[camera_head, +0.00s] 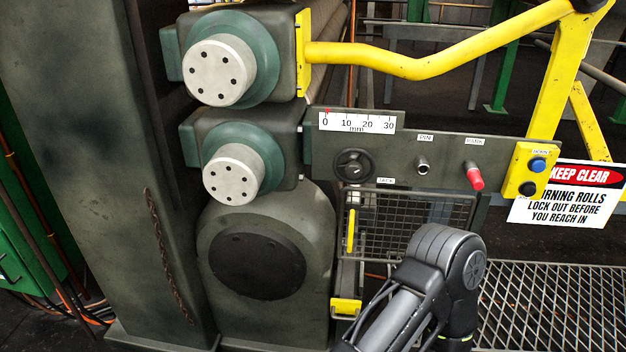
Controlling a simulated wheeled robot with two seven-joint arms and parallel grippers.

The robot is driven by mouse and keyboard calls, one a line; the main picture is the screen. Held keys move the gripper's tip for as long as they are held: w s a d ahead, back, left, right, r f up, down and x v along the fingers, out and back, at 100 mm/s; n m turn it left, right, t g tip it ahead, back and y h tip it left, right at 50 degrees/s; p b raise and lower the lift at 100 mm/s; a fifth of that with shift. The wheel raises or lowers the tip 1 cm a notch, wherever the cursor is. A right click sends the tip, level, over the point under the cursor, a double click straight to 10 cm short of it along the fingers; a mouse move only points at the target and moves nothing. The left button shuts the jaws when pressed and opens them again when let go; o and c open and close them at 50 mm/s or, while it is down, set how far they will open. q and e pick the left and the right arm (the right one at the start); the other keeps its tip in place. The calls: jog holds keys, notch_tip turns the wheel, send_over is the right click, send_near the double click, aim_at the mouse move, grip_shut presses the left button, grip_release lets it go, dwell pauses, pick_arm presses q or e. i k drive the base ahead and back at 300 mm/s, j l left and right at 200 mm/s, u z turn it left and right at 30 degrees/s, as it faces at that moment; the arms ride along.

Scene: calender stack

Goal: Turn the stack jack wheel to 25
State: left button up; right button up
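The jack wheel (352,166) is a small black handwheel on the grey control panel (440,160), with a "JACK" label (386,181) to its lower right. Above it is a white scale (357,122) marked 0, 10, 20 and 30 mm. A small red pointer (326,111) stands at about 0. One of my arms shows as a dark grey link at the lower right, below the panel and apart from the wheel. Neither of my grippers is visible. Nothing touches the wheel.
The panel also bears a pin knob (422,166), a red-handled park lever (474,176) and a yellow button box (527,171). Large rolls with pale hubs (221,71) stand left. A yellow bar (420,62) crosses above. A mesh guard (410,222) hangs below the panel.

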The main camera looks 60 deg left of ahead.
aim_at(353, 170)
jog(key=k+j, duration=0.25)
jog(key=k, duration=0.2)
jog(key=k+j, duration=0.25)
jog(key=k, duration=0.25)
